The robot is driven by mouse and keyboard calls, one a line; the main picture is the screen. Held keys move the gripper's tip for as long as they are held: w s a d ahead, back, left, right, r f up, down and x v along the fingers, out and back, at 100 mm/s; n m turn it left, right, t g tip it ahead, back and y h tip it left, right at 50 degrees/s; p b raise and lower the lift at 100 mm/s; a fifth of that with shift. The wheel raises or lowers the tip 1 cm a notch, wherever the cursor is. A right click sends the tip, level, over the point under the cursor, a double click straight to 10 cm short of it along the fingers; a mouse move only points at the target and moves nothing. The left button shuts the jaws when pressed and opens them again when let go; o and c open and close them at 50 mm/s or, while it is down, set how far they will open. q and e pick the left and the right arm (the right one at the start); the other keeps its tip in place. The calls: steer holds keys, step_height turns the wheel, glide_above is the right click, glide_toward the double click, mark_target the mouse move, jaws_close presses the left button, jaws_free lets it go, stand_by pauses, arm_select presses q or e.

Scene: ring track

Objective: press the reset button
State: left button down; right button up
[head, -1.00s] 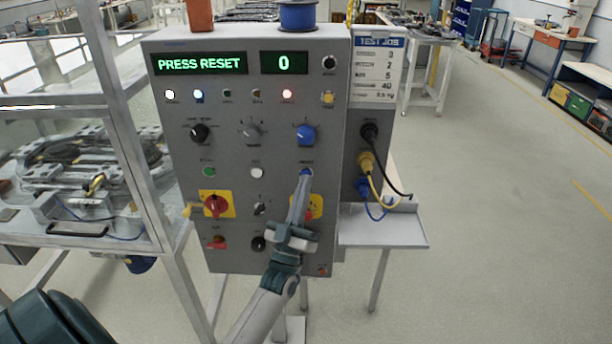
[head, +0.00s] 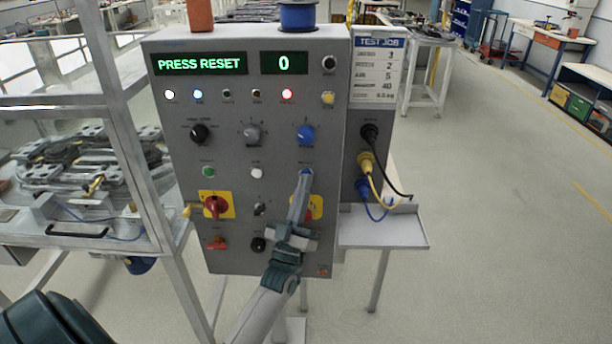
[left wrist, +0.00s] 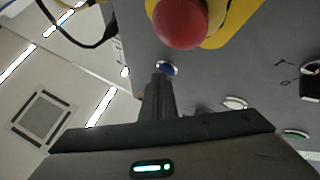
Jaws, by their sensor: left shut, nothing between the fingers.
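The grey control panel (head: 230,110) stands upright ahead, with a green display (head: 200,64) reading PRESS RESET and a second display (head: 284,63) reading 0. My left gripper (head: 304,178) is shut and empty, its fingertips at the small blue button below the blue knob. They cover most of that button in the head view. In the left wrist view the blue button (left wrist: 167,69) shows right at the fingertips (left wrist: 159,80). I cannot tell whether they touch it or whether it is pushed in. My right gripper is not in view.
A red mushroom button (left wrist: 181,22) on a yellow plate sits close beside the fingers. A white button (head: 257,173), a green button (head: 209,172) and a red rotary switch (head: 215,206) are to the left. Cables and a small shelf (head: 385,232) are on the right.

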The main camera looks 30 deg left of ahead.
arm_select(q)
steer(key=shift+w+a, duration=0.1)
stand_by(0.7)
steer(key=shift+s+d, duration=0.45)
steer(key=shift+s, duration=0.25)
steer(key=shift+p, duration=0.3)
steer(key=s+d, duration=0.1)
steer(key=s+p, duration=0.1)
steer(key=s, duration=0.1)
steer(key=s+d, duration=0.1)
steer(key=shift+s+d, duration=0.15)
steer(key=shift+d, duration=0.15)
stand_by(0.7)
